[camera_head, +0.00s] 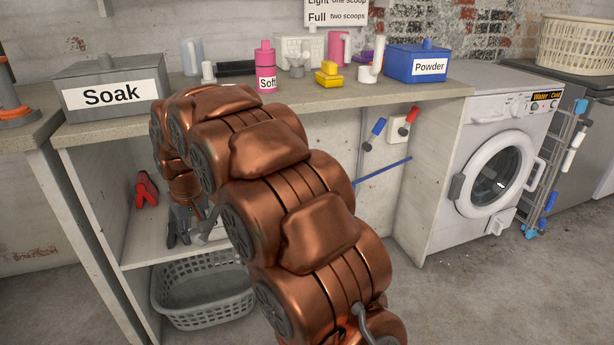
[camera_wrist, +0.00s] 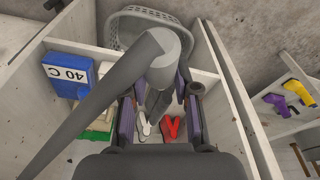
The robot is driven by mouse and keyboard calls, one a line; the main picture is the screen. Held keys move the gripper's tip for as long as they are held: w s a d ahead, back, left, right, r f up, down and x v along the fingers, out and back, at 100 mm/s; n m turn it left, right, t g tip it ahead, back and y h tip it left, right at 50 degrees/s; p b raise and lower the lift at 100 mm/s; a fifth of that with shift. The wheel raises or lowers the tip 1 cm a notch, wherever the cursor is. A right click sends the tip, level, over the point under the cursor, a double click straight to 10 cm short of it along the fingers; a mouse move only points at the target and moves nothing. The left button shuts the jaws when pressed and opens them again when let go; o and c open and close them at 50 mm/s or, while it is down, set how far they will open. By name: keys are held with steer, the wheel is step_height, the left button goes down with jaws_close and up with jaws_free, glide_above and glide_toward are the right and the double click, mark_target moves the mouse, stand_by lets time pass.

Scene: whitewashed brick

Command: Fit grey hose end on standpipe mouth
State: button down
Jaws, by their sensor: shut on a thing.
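The grey hose (camera_wrist: 95,113) crosses the wrist view from lower left to a thick, blunt grey end (camera_wrist: 166,60) at upper middle. My gripper (camera_wrist: 160,100) is shut on the hose near this end, with a dark finger on each side. In the head view my gripper (camera_head: 185,226) is low at the left, inside the open bay under the counter and above the grey basket. My arm hides part of it. I cannot make out the standpipe mouth in either view; my arm covers much of the bay.
A grey laundry basket (camera_head: 202,316) stands below my gripper. A blue "40 C" box (camera_wrist: 64,76) is left in the wrist view.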

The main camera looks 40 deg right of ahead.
steer(key=shift+w+g, duration=0.1)
steer(key=shift+g, duration=0.5)
